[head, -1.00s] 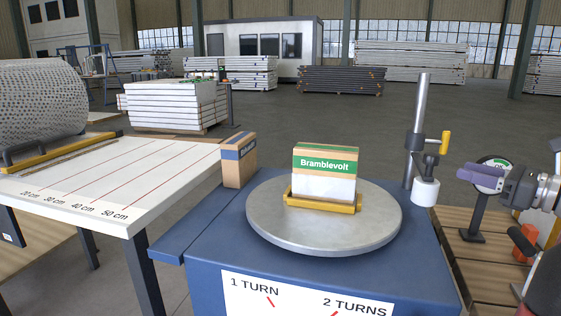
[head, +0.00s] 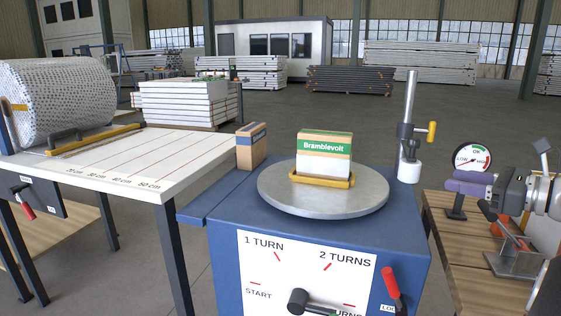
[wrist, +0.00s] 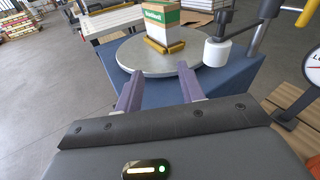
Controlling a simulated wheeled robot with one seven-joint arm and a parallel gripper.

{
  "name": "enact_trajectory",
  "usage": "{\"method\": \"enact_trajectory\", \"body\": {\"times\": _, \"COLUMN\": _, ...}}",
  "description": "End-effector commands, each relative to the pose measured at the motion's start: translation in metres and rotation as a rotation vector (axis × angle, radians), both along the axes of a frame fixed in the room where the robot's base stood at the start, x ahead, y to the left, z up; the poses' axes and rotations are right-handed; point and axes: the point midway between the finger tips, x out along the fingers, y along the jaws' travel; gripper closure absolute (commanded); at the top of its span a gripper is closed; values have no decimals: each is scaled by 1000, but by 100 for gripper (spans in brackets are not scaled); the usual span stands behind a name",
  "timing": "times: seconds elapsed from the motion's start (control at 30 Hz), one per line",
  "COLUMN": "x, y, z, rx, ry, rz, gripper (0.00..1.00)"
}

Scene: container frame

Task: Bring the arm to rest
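My gripper (wrist: 160,92) is open and empty in the wrist view, with its two purple fingers apart. In the head view my gripper (head: 462,184) is at the right, its purple fingers pointing left, in front of a round gauge. The Bramblevolt box (head: 324,158), white below with a green band, stands in a yellow cradle on the grey turntable (head: 280,200). The box also shows in the wrist view (wrist: 161,20), beyond the fingertips. Nothing touches the fingers in the wrist view.
The blue turntable stand (head: 225,235) has a dial with a black knob (head: 298,300) and a red lever (head: 391,284). A post with a white roller (head: 409,171) rises behind it. A wooden bench (head: 455,270) is at right. A white measuring table (head: 120,160) with a bubble-wrap roll (head: 65,100) is at left.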

Motion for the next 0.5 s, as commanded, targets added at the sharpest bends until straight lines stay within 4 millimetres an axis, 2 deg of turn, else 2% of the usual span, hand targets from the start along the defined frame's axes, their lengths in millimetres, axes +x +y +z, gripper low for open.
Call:
{"method": "enact_trajectory", "body": {"times": 0.17, "x": -3, "y": 46, "z": -14, "rx": -152, "ry": 17, "rz": 68, "gripper": 61}}
{"method": "enact_trajectory", "body": {"times": 0.33, "x": -16, "y": 103, "z": -38, "rx": -380, "ry": 24, "rz": 178, "gripper": 61}}
{"method": "enact_trajectory", "body": {"times": 0.43, "x": -35, "y": 144, "z": -60, "rx": -580, "ry": 9, "rz": 288, "gripper": 61}}
{"method": "enact_trajectory", "body": {"times": 0.5, "x": -58, "y": 177, "z": -81, "rx": -775, "ry": -24, "rz": 404, "gripper": 61}}
